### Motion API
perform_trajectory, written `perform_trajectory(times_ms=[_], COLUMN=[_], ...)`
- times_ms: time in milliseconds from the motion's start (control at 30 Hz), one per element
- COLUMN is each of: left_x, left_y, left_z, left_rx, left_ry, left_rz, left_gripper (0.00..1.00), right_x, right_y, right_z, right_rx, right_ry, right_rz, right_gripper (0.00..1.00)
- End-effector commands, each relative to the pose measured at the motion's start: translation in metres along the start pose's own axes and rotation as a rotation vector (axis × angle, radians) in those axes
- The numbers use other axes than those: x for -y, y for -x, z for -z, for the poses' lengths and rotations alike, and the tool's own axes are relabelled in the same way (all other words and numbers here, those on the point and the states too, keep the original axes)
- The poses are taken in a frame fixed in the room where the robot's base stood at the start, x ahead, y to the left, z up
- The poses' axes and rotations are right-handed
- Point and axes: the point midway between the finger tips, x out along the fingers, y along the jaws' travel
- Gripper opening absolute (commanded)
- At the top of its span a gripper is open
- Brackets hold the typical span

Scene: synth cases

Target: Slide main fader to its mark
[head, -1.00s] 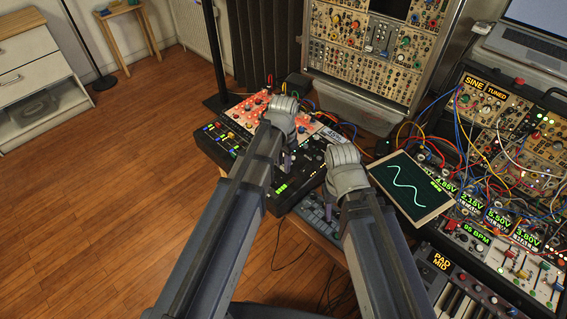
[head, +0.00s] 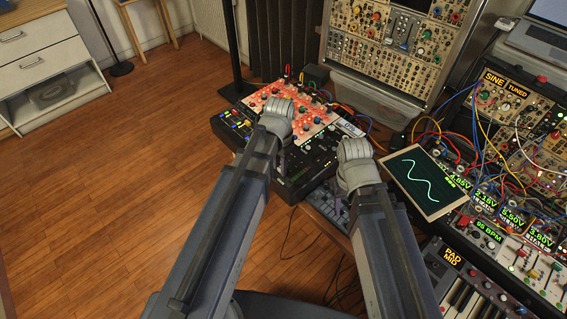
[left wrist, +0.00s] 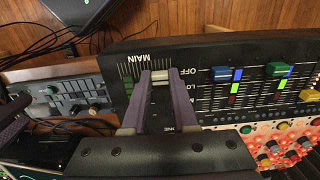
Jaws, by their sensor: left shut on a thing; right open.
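The mixer (head: 312,178) is a black console with the main fader on it. In the left wrist view, the pale main fader cap (left wrist: 160,78) sits between the two fingertips of my left gripper (left wrist: 161,76), beside the white MAIN lettering and scale lines. The gripper is shut on the cap. Small green marks (left wrist: 128,86) show to its left; I cannot tell whether one is the target mark. In the head view, my left gripper (head: 277,128) is over the mixer, its fingertips hidden. My right gripper (head: 352,165) is open, right of the mixer, its fingers hard to see.
An orange-red knob panel (head: 310,116) with cables stands behind the mixer. A tilted wave screen (head: 423,182), a patch-cable synth case (head: 530,120) and a keyboard (head: 470,290) lie to the right. The wooden floor (head: 130,200) at left is clear.

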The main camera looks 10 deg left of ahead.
Motion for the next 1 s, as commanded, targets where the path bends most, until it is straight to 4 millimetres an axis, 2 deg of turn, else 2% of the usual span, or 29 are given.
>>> perform_trajectory(times_ms=[33,67,333,733,1000], left_x=[-0.001,-0.001,-0.001,-0.001,-0.001], left_y=[0.0,0.0,0.0,0.004,0.029], left_z=[-0.001,-0.001,0.0,0.001,0.0], left_rx=[0.002,0.002,0.0,-0.001,-0.001], left_ry=[0.0,0.0,0.0,0.0,0.0], left_rz=[-0.003,-0.003,-0.002,-0.002,-0.002], left_gripper=[0.0,0.27,0.57,0.57,0.57], right_x=[0.0,0.0,0.0,0.0,-0.003], right_y=[0.0,0.0,0.0,0.004,0.029], right_z=[0.0,0.0,0.0,0.0,-0.002], right_rx=[0.0,0.0,0.0,0.0,0.0], right_ry=[0.0,0.0,0.0,0.0,0.0], right_rz=[0.0,0.0,0.0,0.0,0.0], right_gripper=[0.5,0.5,0.5,0.5,0.5])
